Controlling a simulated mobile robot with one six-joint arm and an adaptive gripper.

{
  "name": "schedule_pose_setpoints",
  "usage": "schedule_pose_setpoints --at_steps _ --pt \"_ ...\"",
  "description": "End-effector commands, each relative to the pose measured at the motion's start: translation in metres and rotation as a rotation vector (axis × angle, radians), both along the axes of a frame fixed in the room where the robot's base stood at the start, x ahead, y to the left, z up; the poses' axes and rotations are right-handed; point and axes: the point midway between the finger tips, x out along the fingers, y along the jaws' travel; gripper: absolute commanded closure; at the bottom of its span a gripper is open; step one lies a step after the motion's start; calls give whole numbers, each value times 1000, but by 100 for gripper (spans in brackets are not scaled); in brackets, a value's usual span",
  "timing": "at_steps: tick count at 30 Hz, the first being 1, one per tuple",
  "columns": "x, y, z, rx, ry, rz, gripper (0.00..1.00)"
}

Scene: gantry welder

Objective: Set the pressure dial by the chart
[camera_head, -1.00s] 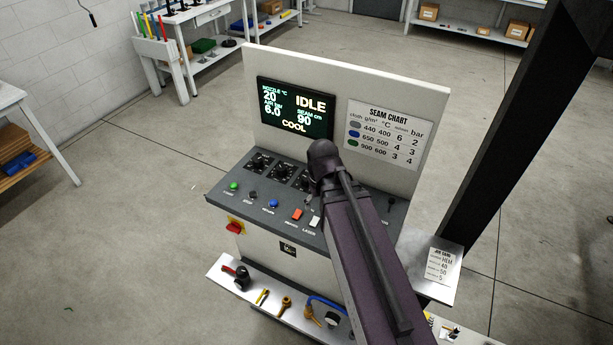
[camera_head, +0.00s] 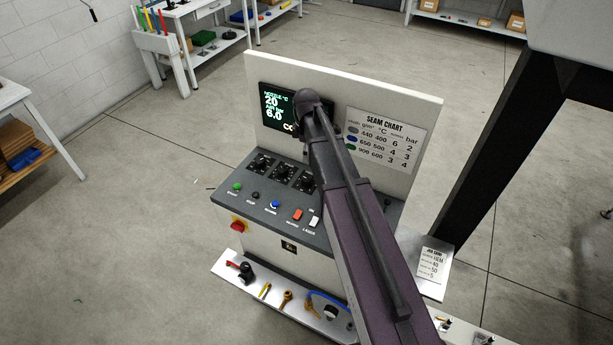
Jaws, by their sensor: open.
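Black dials stand in a row on the sloped console: a left one (camera_head: 262,163), a middle one (camera_head: 284,173) and a right one (camera_head: 307,183) close to my arm. I cannot tell which is for pressure. My arm crosses in front of the console's right side; my gripper is not visible.
Green (camera_head: 237,187), blue (camera_head: 274,204) and orange-red (camera_head: 297,214) buttons sit below the dials. A red switch (camera_head: 238,226) is on the front. A shelf (camera_head: 258,282) below holds tools. A job card (camera_head: 434,272) lies right, near a dark gantry post (camera_head: 487,150). Floor at left is clear.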

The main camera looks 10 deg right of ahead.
Motion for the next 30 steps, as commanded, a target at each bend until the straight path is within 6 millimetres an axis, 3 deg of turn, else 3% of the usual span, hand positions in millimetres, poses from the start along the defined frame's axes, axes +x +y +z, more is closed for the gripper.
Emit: schedule_pose_setpoints --at_steps 17,30 --pt "1 0 -3 0 0 12 13" --pt "1 -1 -30 0 0 10 13"
